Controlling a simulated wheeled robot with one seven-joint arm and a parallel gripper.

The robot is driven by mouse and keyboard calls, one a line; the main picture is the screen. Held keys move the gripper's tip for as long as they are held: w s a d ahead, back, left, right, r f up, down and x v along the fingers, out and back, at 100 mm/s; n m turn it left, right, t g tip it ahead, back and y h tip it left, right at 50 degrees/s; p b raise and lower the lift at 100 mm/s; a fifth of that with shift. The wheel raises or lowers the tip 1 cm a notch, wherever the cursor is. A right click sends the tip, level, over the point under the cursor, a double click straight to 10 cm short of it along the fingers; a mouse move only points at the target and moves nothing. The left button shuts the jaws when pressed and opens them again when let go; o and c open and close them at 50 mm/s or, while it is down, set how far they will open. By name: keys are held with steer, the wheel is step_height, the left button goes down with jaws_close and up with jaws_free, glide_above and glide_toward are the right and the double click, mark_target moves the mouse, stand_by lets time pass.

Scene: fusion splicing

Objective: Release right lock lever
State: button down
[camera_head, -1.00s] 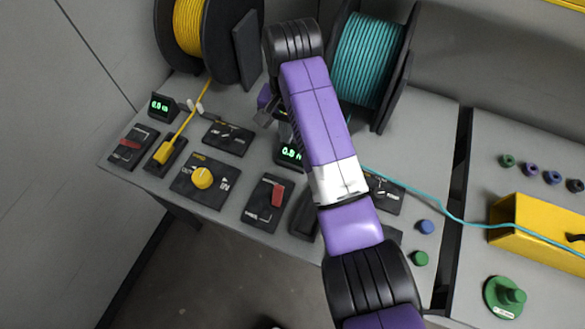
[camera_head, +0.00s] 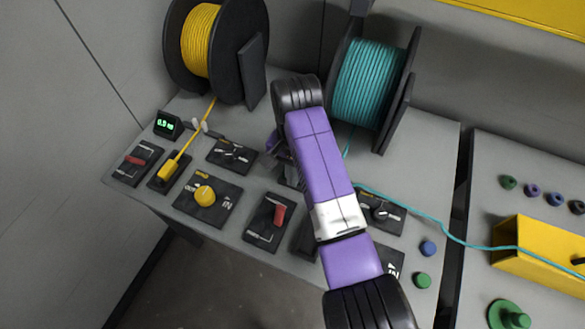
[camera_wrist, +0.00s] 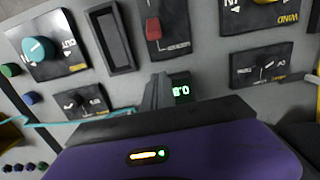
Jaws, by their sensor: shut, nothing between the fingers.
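The right lock lever (camera_head: 279,214) is a red handle on a black plate near the front edge of the console. It also shows in the wrist view (camera_wrist: 153,28), at the upper end of its plate there. My gripper (camera_wrist: 156,90) shows as dark fingers, closed and empty, over the console beside a small green-lit display (camera_wrist: 182,90). The fingers are apart from the red lever. In the head view my purple arm hides most of the gripper and the display.
An empty black slot (camera_wrist: 110,38) and a teal knob (camera_wrist: 38,50) lie beside the lever. A yellow knob (camera_head: 205,196) and another red lever (camera_head: 135,160) are to the left. Yellow (camera_head: 200,40) and teal (camera_head: 363,85) spools stand behind. A teal cable (camera_head: 430,220) runs right.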

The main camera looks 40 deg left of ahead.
mark_target(279, 216)
steer(key=f, duration=0.5)
steer(key=shift+s+p, duration=0.2)
steer(key=shift+p, duration=0.1)
steer(key=shift+s+d+r+p, duration=0.3)
steer(key=shift+s+r+p, duration=0.3)
steer(key=shift+s, duration=0.25)
steer(key=shift+s+d+r+p, duration=0.1)
steer(key=shift+s+p, duration=0.15)
steer(key=shift+s, duration=0.2)
steer(key=shift+s+d+r+p, duration=0.1)
steer(key=shift+s+p, duration=0.1)
steer(key=shift+s, duration=0.2)
